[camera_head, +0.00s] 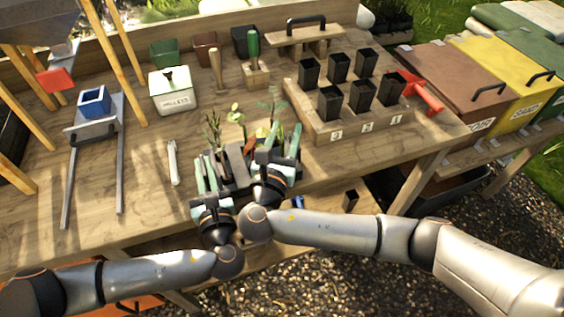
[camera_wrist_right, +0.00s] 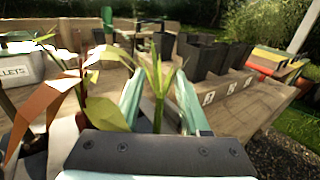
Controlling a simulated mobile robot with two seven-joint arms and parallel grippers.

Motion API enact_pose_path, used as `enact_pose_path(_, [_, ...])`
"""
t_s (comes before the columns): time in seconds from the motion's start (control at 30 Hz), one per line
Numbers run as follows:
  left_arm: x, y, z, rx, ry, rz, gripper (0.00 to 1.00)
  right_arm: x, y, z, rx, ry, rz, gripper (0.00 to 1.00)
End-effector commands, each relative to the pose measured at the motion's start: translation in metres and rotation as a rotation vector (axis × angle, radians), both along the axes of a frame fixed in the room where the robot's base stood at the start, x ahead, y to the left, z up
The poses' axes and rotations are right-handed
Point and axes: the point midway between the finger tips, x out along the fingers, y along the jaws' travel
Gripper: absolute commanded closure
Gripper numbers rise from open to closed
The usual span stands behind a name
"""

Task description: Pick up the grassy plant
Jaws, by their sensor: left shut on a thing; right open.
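The grassy plant (camera_wrist_right: 157,78), with thin pointed green leaves, stands upright between the fingers of my right gripper (camera_wrist_right: 157,105) in the right wrist view. The right fingers are open, one on each side of its stem. In the head view my right gripper (camera_head: 283,142) is at the right side of a dark tray (camera_head: 237,172) of small plants, and hides part of them. My left gripper (camera_head: 206,175) is shut at the tray's left edge, seemingly on the tray wall; the exact grip is hidden. Other plants (camera_head: 213,130) stand in the tray to the left.
A wooden block with several black pots (camera_head: 330,103) stands to the right behind. A white pellets box (camera_head: 173,92) and a white marker-like stick (camera_head: 173,162) are to the left. The bench front left is clear.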

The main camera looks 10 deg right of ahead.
Motion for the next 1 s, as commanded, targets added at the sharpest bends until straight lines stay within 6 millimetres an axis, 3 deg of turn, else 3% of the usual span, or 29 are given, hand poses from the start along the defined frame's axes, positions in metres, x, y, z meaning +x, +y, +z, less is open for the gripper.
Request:
enact_pose_path(0.07, [0.0, 0.0, -0.001, 0.001, 0.001, 0.0, 1.0, 0.0, 0.0, 0.0, 0.0, 0.0, 0.0, 0.54])
enact_pose_path(0.5, [0.0, 0.0, -0.001, 0.001, 0.001, 0.0, 1.0, -0.001, 0.0, 0.0, 0.0, 0.0, 0.0, 1.0])
enact_pose_path(0.87, [0.0, 0.0, -0.001, 0.001, 0.001, 0.0, 1.0, -0.001, 0.0, 0.0, 0.0, 0.0, 0.0, 1.0])
enact_pose_path(1.0, [0.0, 0.0, -0.001, 0.001, 0.001, 0.0, 1.0, 0.0, 0.001, 0.01, 0.004, -0.001, 0.001, 1.0])
